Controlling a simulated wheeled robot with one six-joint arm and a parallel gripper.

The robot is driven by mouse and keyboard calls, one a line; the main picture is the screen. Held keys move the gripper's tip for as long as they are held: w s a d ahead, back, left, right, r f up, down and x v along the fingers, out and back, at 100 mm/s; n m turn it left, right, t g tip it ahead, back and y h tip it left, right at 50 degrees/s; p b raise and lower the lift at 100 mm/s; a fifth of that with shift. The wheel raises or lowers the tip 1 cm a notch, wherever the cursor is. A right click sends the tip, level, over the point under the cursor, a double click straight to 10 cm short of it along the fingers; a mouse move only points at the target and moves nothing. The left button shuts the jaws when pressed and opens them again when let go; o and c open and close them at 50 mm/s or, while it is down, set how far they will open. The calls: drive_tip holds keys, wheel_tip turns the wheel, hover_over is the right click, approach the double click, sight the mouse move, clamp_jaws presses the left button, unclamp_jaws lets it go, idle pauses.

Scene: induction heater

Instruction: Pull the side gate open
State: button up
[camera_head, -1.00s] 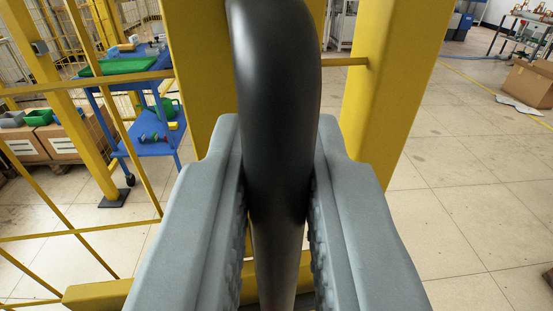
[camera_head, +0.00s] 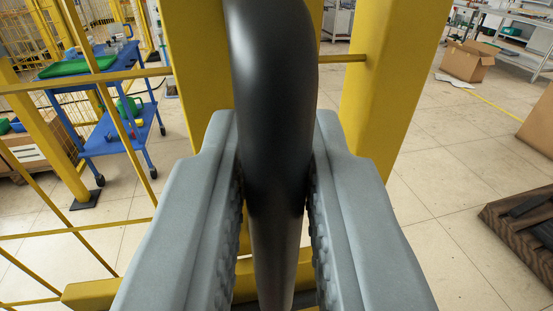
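My gripper (camera_head: 277,215) has its two grey, ridged fingers on either side of a thick black curved handle (camera_head: 268,100). The fingers press close against it, and it stands upright between them. The handle belongs to the yellow side gate, whose upright (camera_head: 203,75) shows behind it on the left. Another wide yellow upright (camera_head: 393,85) stands to the right. A thin crossbar (camera_head: 343,58) joins that upright. Thin yellow bars (camera_head: 95,228) fill the gate's left side. The fingers and handle hide the middle of the gate; its latch side is not clear.
A blue cart (camera_head: 115,140) with a green tray (camera_head: 75,66) stands beyond the bars on the left. A cardboard box (camera_head: 467,60) stands at the back right. A dark slatted pallet (camera_head: 525,225) lies at the right edge. Tiled floor between is clear.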

drive_tip(key=shift+o, duration=1.3)
wheel_tip(320, 180, up, 10)
